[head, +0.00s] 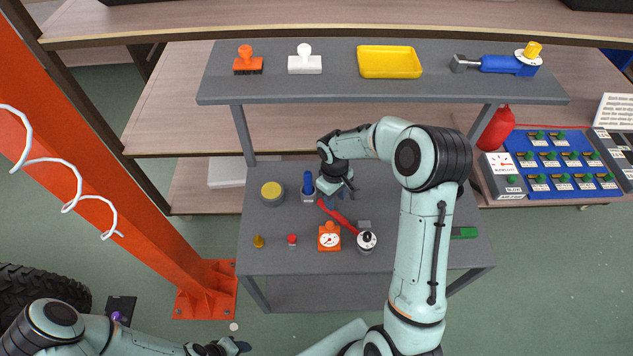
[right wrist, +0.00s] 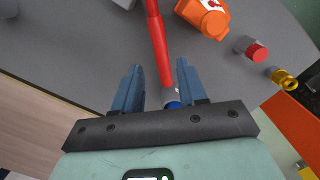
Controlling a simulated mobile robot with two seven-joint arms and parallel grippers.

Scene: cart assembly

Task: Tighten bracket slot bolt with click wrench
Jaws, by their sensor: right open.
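A red-handled tool that looks like the click wrench (head: 342,217) lies on the lower grey shelf. Its far end is by a round black-and-silver piece (head: 367,240). My right gripper (head: 340,192) is over the handle's near end. In the right wrist view the red handle (right wrist: 158,45) runs between the open blue fingers (right wrist: 159,68), with gaps on both sides. A blue-topped grey piece (head: 308,188) stands just left of the gripper; its blue part shows low between the fingers (right wrist: 172,104). My left gripper (head: 222,347) is at the bottom edge, its jaws unclear. I cannot identify the bracket slot bolt.
The upper shelf (head: 340,88) overhangs behind. An orange post (head: 110,150) stands left.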

